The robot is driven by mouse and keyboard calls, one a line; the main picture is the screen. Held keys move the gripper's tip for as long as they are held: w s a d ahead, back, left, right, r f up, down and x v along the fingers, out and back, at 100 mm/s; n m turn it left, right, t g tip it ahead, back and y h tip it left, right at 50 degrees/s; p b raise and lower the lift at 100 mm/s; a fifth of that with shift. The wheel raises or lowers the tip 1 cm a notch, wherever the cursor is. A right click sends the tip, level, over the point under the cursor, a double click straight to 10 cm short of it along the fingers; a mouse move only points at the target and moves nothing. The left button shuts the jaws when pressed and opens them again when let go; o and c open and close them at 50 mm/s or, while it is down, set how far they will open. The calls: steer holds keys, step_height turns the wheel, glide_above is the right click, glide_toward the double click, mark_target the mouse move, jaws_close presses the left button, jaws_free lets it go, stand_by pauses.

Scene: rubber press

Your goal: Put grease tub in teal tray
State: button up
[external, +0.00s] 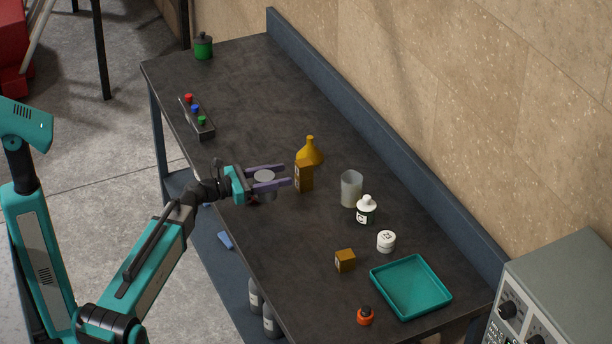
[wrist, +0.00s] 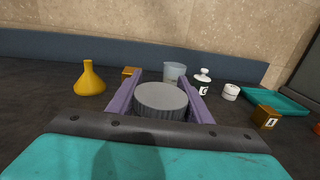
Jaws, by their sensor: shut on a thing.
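A grey, ribbed round tub (wrist: 162,101), which I take to be the grease tub, sits between the two purple fingers of my gripper (external: 270,180). The gripper is shut on it, and its flat top (external: 264,176) shows in the external view. My gripper is over the near side of the table's middle; I cannot tell its exact height. The teal tray (external: 411,287) lies at the near right end of the table and looks empty. It also shows at the right of the wrist view (wrist: 285,106).
An orange pot (external: 365,316) stands left of the tray. A button box (external: 197,117) is farther left.

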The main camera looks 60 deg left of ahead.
steer(key=w+d+r+m+g+h+p, duration=0.1)
steer(key=d+m+g+h+p, duration=0.2)
steer(key=d, duration=1.1)
steer(key=w+d+m+h+p, duration=0.2)
steer(key=d+h+p, duration=0.2)
steer(key=d, duration=0.9)
steer(key=w+d+r+m+g+h+p, duration=0.1)
steer(key=d+m+g+h+p, duration=0.2)
steer(key=d, duration=1.1)
steer(key=w+d+r+n+t+y+b, duration=0.1)
steer(key=w+n+t+y+b, duration=0.4)
steer(key=w+n+y+b, duration=0.6)
steer(key=shift+w+d+r+n+t+y+b, duration=0.35)
steer(key=shift+w+d+y+b, duration=0.35)
steer(key=shift+w+y+b, duration=1.2)
steer(key=shift+w+f+y+p, duration=0.1)
steer(key=shift+w+y+p, duration=0.2)
steer(key=shift+y+p, duration=0.1)
steer(key=shift+f+b, duration=0.75)
steer(key=shift+f, duration=1.25)
